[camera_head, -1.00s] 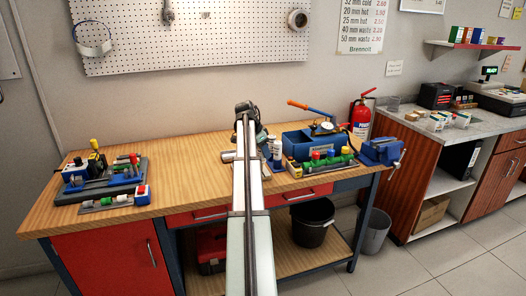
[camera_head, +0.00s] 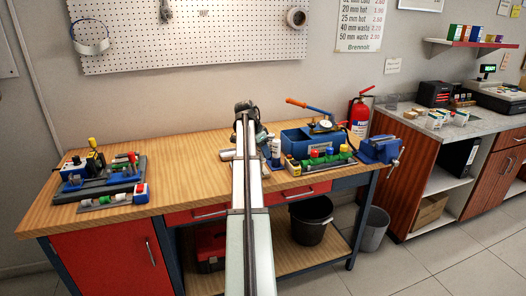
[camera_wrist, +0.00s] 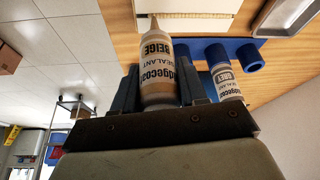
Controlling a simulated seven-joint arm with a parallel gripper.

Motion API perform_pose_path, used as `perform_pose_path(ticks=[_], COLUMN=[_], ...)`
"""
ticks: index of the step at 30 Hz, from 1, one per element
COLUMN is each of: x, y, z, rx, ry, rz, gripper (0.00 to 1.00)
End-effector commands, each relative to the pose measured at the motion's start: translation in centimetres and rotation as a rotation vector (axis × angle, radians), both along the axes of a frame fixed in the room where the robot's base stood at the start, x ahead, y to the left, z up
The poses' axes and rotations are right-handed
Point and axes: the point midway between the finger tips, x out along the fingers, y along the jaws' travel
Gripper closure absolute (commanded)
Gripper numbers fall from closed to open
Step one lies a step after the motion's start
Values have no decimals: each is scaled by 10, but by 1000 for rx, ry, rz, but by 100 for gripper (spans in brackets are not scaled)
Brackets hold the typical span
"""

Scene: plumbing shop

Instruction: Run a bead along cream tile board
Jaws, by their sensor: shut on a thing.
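My gripper (camera_wrist: 160,88) is shut on a bottle labelled BEIGE sealant (camera_wrist: 158,62), with a finger on each side of it. The bottle's narrow nozzle points toward the top of the wrist view, close to the lower edge of a cream board (camera_wrist: 195,22); whether it touches cannot be told. A second bottle, labelled GREY sealant (camera_wrist: 223,78), stands to the right by a blue holder (camera_wrist: 247,60) with round sockets. In the head view my arm hides the gripper, the held bottle and the board.
The bench between that tray and my arm is clear.

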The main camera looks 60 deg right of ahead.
Motion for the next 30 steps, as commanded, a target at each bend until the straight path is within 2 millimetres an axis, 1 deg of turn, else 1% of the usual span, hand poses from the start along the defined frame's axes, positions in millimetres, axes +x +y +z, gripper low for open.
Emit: perform_pose_path(ticks=[2,24,30], x=[-1,-13,-13], y=[1,13,13], z=[0,0,0], rx=[0,0,0], ry=[0,0,0], rz=[0,0,0], gripper=[75,75,75])
